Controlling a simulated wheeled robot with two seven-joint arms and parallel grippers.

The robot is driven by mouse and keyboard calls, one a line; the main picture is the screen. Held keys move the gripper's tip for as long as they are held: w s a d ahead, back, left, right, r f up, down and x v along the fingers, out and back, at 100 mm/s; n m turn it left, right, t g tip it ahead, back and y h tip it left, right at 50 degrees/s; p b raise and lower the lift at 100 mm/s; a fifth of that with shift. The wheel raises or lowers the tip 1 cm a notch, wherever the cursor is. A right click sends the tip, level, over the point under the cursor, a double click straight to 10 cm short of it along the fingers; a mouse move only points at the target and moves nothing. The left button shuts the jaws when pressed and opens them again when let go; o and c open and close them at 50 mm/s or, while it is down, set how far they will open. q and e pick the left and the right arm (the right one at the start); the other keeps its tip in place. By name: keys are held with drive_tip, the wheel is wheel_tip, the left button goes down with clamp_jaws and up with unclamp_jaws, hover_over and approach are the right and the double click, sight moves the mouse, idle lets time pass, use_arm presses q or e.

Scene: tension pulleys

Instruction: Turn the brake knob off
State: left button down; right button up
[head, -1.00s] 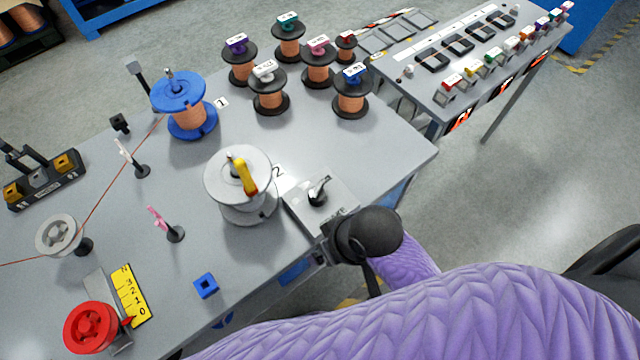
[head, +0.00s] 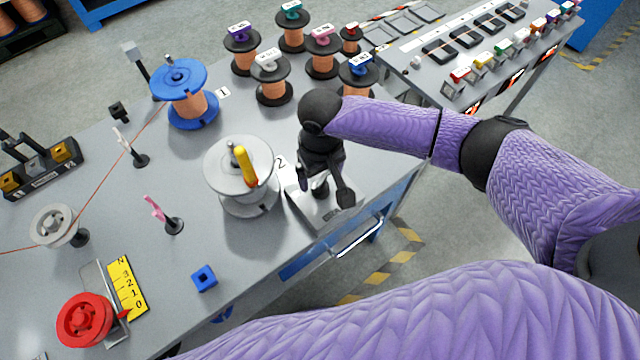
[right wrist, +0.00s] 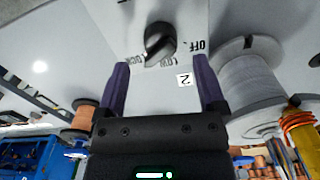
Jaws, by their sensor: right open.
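The brake knob (right wrist: 160,40) is a dark lever-like knob on a light grey box (head: 318,213) at the table's right edge. In the right wrist view, the labels OFF, LOW and LOCK stand around it. Its pointer seems to lie on the LOCK and LOW side, away from OFF; the exact setting is unclear. My right gripper (head: 324,192) is open, above the box, with its fingers on either side of the knob. In the right wrist view, the open fingers (right wrist: 160,75) are apart from the knob. In the head view the gripper partly hides it. My left gripper is not in view.
A blue spool (head: 179,80) and several copper spools (head: 270,82) stand behind. A blue cube (head: 204,278) lies at the front. A second table (head: 440,75) is at the back right.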

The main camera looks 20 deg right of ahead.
sight(321, 183)
wheel_tip(321, 183, down, 4)
drive_tip(key=shift+r+b, duration=0.1)
drive_tip(key=shift+b, duration=0.45)
drive_tip(key=shift+c, duration=0.2)
clamp_jaws()
